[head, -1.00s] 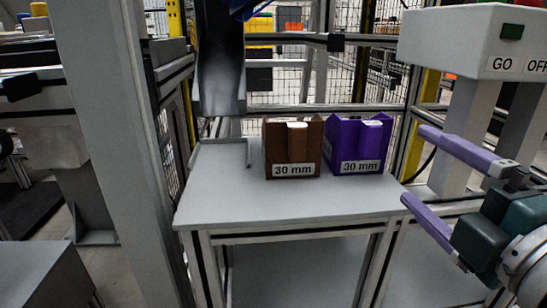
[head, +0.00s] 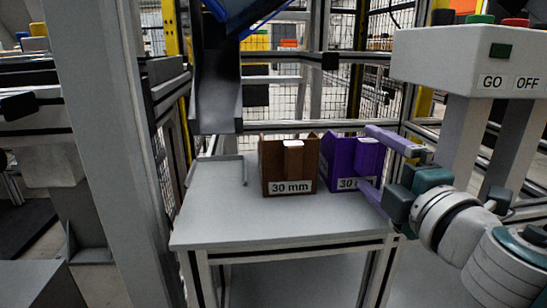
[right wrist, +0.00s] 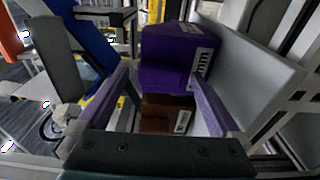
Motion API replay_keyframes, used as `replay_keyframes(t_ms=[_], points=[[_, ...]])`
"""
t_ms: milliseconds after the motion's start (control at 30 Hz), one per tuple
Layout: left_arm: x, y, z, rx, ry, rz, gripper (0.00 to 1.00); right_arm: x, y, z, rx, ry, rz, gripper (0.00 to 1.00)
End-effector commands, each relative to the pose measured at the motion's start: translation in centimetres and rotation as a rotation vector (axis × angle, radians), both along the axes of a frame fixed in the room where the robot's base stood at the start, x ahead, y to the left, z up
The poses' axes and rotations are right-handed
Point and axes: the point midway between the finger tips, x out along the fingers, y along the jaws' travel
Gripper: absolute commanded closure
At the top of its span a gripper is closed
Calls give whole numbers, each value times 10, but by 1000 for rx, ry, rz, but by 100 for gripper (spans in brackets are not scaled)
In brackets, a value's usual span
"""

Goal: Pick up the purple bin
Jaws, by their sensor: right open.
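The purple bin (head: 341,157) stands upright on the grey table (head: 225,218), right of the brown bin (head: 278,166). Its front label is partly hidden by my right gripper (head: 370,161). That gripper is open, with purple fingers; one reaches beside the bin's upper right and the other crosses its lower front. In the right wrist view the purple bin (right wrist: 170,58) shows ahead, between and beyond the open fingers (right wrist: 165,103), with the brown bin (right wrist: 165,114) below it in the picture. Whether a finger touches the bin I cannot tell. My left gripper does not show.
A control box (head: 465,62) with GO and OFF labels stands on posts at the right, close to my right arm. A grey chute (head: 216,95) hangs above the table's back left. The table's front left is clear.

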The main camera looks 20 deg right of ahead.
Motion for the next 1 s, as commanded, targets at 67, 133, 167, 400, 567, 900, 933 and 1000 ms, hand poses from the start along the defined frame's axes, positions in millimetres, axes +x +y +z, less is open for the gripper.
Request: replay_keyframes(t_ms=[67, 133, 167, 400, 567, 900, 933, 1000], points=[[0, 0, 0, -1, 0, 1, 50, 0, 0, 0, 0, 0, 0, 2], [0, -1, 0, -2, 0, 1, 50, 0, 0, 0, 0, 0, 0, 10], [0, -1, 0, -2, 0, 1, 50, 0, 0, 0, 0, 0, 0, 14], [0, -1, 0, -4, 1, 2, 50, 0, 0, 0, 1, 0, 0, 40], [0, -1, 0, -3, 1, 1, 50, -1, 0, 0, 1, 0, 0, 58], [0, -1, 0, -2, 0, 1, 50, 0, 0, 1, 1, -2, 0, 87], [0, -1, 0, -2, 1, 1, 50, 0, 0, 1, 1, -2, 0, 87], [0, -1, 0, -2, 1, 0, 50, 0, 0, 1, 1, -2, 0, 87]])
